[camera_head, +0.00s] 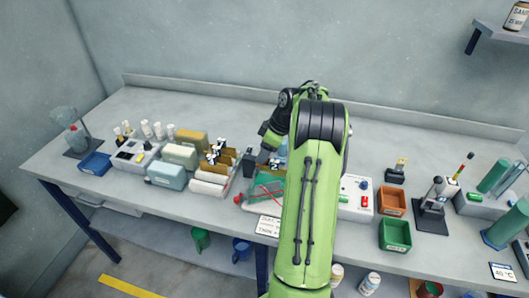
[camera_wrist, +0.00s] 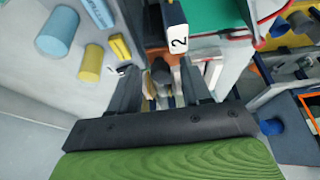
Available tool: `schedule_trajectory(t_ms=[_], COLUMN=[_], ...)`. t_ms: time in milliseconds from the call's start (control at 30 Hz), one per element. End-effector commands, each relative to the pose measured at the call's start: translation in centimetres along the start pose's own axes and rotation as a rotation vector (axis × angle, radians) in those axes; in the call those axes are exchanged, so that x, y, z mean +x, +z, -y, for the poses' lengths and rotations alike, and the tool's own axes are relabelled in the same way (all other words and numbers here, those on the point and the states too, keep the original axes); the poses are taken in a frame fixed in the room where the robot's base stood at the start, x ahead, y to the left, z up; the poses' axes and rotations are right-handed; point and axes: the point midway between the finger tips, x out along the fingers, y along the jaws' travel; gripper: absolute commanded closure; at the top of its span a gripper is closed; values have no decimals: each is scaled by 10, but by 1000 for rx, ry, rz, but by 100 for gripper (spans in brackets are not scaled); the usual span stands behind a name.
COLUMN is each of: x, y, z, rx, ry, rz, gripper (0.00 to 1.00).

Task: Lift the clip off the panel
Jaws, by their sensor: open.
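A clip with a white tag marked 2 (camera_wrist: 178,40) shows in the wrist view, just beyond my fingertips and right of their middle. The same tag (camera_head: 274,163) shows in the head view beside my arm, above the green tray. My gripper (camera_wrist: 160,78) is open, with one dark finger on each side. Small dark and pale parts show between the fingers; I cannot tell whether they belong to the clip. No finger visibly grips the clip. The panel under it is mostly hidden. My arm hides my fingertips in the head view.
A green tray (camera_head: 262,187) with a red wire lies left of my arm. Left of it stands a rack with brown panels (camera_head: 229,156) and black-and-white clips. Orange (camera_head: 391,201) and green (camera_head: 395,235) bins stand to the right. The bench's back strip is mostly clear.

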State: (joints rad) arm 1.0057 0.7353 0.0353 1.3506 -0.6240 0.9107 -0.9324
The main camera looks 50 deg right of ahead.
Motion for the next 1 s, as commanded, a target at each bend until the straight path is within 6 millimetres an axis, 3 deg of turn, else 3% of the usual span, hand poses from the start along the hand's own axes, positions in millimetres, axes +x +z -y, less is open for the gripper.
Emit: schedule_trajectory(t_ms=[100,433,733,1000], x=[0,-1,0,12], y=[0,0,-3,-35], z=[0,0,0,0], rx=[0,0,-1,-3], ry=[0,-1,-1,-2], rz=[0,0,0,0], gripper=[52,100,100,100])
